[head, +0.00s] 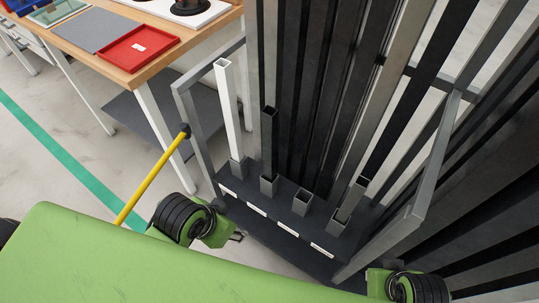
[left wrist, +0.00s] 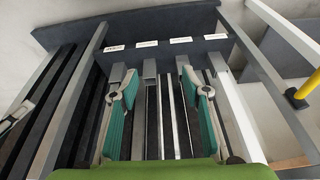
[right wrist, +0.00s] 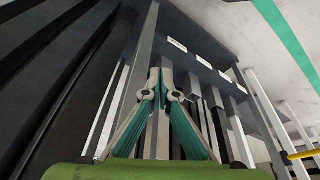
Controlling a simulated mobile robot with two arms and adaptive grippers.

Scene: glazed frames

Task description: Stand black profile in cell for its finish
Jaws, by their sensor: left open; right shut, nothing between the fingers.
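A black square profile (head: 269,145) stands upright in the second cell from the left of the dark rack base (head: 252,196), in the head view. A white profile (head: 228,110) stands in the first cell, and a shorter grey one (head: 351,198) in the fourth. The third cell (head: 301,203) is an empty grey socket. My left gripper (left wrist: 158,88) is open with nothing held, above the row of cells in the left wrist view. My right gripper (right wrist: 161,93) is shut and empty, its fingertips together in front of the rack. The head view does not show the fingertips clearly.
White labels (head: 288,229) line the base's front edge. Grey frame bars (head: 418,190) flank the rack, and tall dark bars (head: 320,90) stand behind. A yellow bar (head: 155,175) slants at the left. A wooden table with a red tray (head: 138,47) stands at upper left.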

